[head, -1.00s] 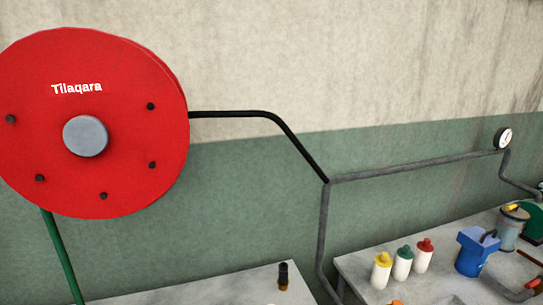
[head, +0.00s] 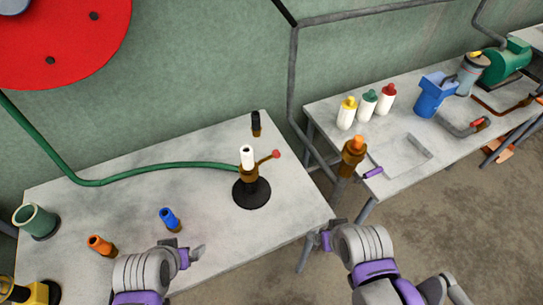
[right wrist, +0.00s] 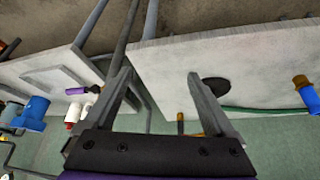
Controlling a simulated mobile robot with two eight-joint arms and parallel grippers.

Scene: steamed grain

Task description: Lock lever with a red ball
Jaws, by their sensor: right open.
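A lever with a red ball (head: 275,154) sticks out to the right from a brass fitting (head: 248,173) with a white top. The fitting stands on a round black base (head: 252,194) on the near table, and a green hose (head: 150,167) runs to it. In the right wrist view the black base (right wrist: 215,85) shows by one finger; the red ball is not clear there. My right gripper (head: 327,240) is in front of the table's right corner, apart from the lever; its fingers (right wrist: 163,95) are spread and empty. My left gripper (head: 191,254) is over the table's front, its jaw gap unclear.
Blue (head: 170,219), orange (head: 101,245) and black (head: 256,123) nozzles stand on the near table (head: 110,190). White bottles (head: 367,104) and a blue device (head: 434,94) are on that table.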

